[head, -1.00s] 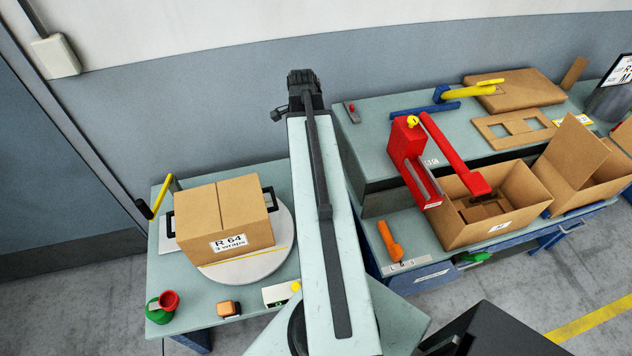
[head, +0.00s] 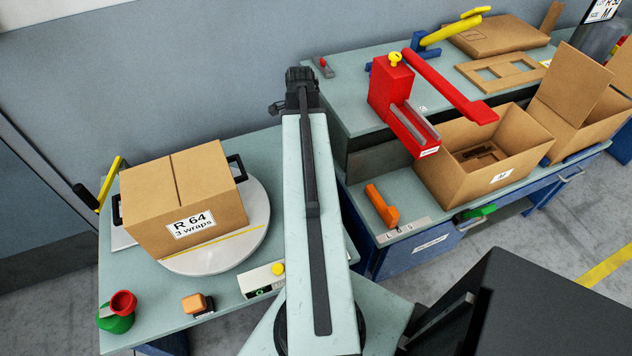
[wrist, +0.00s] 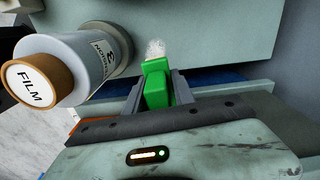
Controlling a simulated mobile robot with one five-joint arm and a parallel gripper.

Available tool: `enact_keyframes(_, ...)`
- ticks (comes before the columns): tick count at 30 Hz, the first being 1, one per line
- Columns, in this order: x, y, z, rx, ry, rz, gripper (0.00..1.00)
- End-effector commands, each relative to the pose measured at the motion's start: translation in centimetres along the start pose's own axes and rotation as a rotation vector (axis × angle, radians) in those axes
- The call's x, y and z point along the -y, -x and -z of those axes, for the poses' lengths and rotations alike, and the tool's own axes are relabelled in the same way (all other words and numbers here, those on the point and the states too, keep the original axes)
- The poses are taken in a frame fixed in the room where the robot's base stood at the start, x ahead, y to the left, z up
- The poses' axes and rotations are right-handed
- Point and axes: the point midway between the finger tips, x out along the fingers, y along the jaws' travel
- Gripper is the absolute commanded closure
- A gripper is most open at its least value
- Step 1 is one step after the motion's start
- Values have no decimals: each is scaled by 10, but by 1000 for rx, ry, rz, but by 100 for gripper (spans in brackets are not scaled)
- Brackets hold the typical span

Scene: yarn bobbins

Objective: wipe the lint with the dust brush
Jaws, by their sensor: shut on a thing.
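In the wrist view, my gripper (wrist: 156,88) is shut on a green block-like handle (wrist: 157,86), which I take to be the dust brush. A white fuzzy tuft (wrist: 155,50) shows right at the far end of the green part. I cannot tell whether it is the brush's bristles or lint behind it. A pale grey-green surface (wrist: 220,40) lies beyond it. In the head view my gripper cannot be made out, and I see no clear lint.
A roll marked FILM (wrist: 62,75) is close left of my gripper. In the head view, a carton marked R 64 (head: 190,195) sits on a round turntable (head: 250,235). A red device (head: 390,95) and an open carton (head: 445,170) are at the right bench.

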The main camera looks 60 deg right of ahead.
Motion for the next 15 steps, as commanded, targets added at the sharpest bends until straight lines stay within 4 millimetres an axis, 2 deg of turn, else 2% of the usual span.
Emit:
enact_keyframes(1,-3,-43,9,0,-23,0,100)
enact_keyframes(3,-6,-64,19,0,-52,0,100)
enact_keyframes(6,-10,-84,28,0,-82,0,100)
enact_keyframes(10,-13,-93,36,0,-102,0,100)
enact_keyframes(15,-14,-91,36,0,-106,0,100)
